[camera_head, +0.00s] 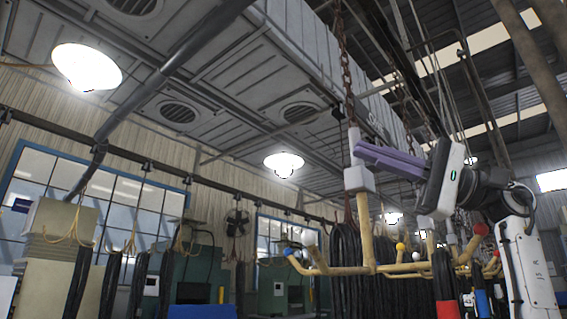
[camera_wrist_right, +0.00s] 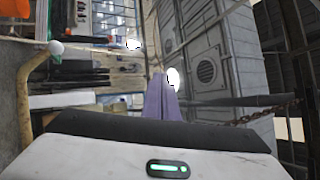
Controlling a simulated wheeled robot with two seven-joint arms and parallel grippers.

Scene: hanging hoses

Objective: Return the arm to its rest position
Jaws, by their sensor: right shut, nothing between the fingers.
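My right gripper (camera_head: 362,153) is raised at the right of the head view, its purple fingers pointing left. The fingers are together and empty. In the right wrist view the purple fingers (camera_wrist_right: 162,95) also lie together with nothing between them. In the head view the fingertips overlap the white block at the top of a yellow hanger (camera_head: 366,235); I cannot tell whether they touch. My left gripper is not in view.
The yellow hanger, with coloured ball ends, hangs from a rusty chain (camera_head: 342,60). Black hoses (camera_head: 345,270) hang behind it, and one hose with a red band (camera_head: 447,309) hangs at the lower right. A hanger arm (camera_wrist_right: 27,105) shows left in the wrist view.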

